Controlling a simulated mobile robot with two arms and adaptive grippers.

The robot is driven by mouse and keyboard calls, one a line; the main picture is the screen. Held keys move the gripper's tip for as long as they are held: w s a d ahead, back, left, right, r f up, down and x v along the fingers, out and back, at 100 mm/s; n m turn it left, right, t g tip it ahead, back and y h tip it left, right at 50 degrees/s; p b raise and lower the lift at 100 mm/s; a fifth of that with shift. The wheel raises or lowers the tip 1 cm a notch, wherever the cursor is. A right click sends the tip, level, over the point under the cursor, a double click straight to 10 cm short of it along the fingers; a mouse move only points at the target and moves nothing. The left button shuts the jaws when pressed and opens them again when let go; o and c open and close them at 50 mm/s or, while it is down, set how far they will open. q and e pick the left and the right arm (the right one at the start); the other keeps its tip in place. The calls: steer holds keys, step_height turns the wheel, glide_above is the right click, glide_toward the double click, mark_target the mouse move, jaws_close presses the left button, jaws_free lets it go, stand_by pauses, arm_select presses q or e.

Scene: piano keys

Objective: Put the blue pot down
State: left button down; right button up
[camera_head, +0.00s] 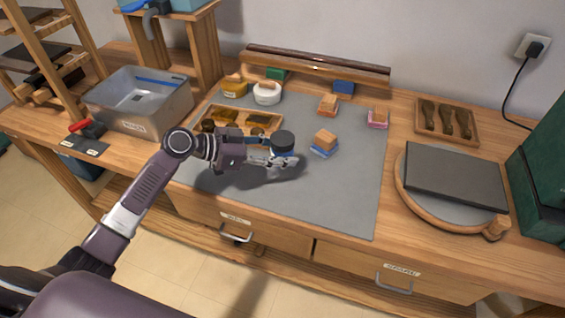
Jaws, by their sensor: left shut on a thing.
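The blue pot (283,151) with a dark lid is at the tip of my left gripper (277,159), over the middle of the grey mat (345,197). The gripper is shut on it. A shadow lies on the mat below and in front of the gripper, so the pot seems raised a little; the exact gap cannot be told. The gripper fingers hide part of the pot's lower side. A yellow pot (233,90) and a white pot (266,96) stand at the back left of the mat. My right gripper is not in view.
A wood block on a blue base (323,150) stands close right of the blue pot. An orange block (327,106) and a pink block (377,121) stand behind. A wooden tray (277,121) lies behind my gripper. The mat's front right is clear.

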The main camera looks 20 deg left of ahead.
mark_target(282, 172)
arm_select(q)
step_height(282, 172, down, 5)
steer(key=shift+r, duration=0.15)
steer(key=c, duration=1.6)
jaws_free()
steer(key=shift+f, duration=0.25)
steer(key=o, duration=0.4)
steer(key=shift+o, duration=0.2)
steer(key=shift+r, duration=0.1)
